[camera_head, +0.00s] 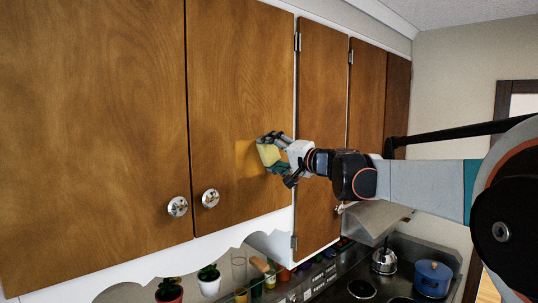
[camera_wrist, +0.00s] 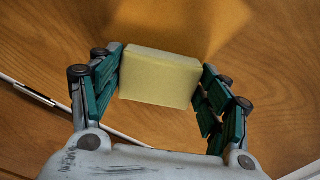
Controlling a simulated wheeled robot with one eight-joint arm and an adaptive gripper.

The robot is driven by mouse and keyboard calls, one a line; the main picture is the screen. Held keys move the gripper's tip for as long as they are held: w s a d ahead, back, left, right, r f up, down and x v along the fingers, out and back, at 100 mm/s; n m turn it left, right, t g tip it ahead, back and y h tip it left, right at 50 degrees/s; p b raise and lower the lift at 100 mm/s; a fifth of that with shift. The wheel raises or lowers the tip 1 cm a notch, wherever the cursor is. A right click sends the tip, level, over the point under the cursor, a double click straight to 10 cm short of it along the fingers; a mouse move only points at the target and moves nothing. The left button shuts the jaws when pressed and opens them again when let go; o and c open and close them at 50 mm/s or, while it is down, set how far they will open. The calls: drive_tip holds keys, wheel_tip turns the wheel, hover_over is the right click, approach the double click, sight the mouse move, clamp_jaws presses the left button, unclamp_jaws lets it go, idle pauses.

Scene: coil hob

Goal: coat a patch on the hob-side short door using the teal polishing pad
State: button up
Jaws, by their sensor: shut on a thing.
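My gripper (camera_head: 274,154) is shut on a pale yellow block-shaped pad (camera_head: 268,153), which also shows between the teal-lined fingers in the wrist view (camera_wrist: 160,78). No teal polishing pad shows; the only teal at the gripper is on its fingers. The pad is in front of the brown wooden door (camera_head: 240,80) with a round knob at its lower left. A lighter, golden patch (camera_head: 244,158) shows on that door just left of the pad, and beyond the pad in the wrist view (camera_wrist: 215,25). I cannot tell whether the pad touches the door.
Another wooden door (camera_head: 90,120) is at the left, and narrower doors (camera_head: 320,110) continue to the right. Below are a range hood (camera_head: 375,220), a kettle (camera_head: 384,261), a blue pot (camera_head: 433,278) and the coil hob (camera_head: 362,289). Potted plants (camera_head: 209,280) stand below the doors.

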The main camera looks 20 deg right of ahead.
drive_tip(key=v, duration=0.6)
idle(0.4)
drive_tip(key=v, duration=0.3)
drive_tip(key=shift+s, duration=0.1)
idle(0.4)
drive_tip(key=shift+a, duration=0.1)
idle(0.4)
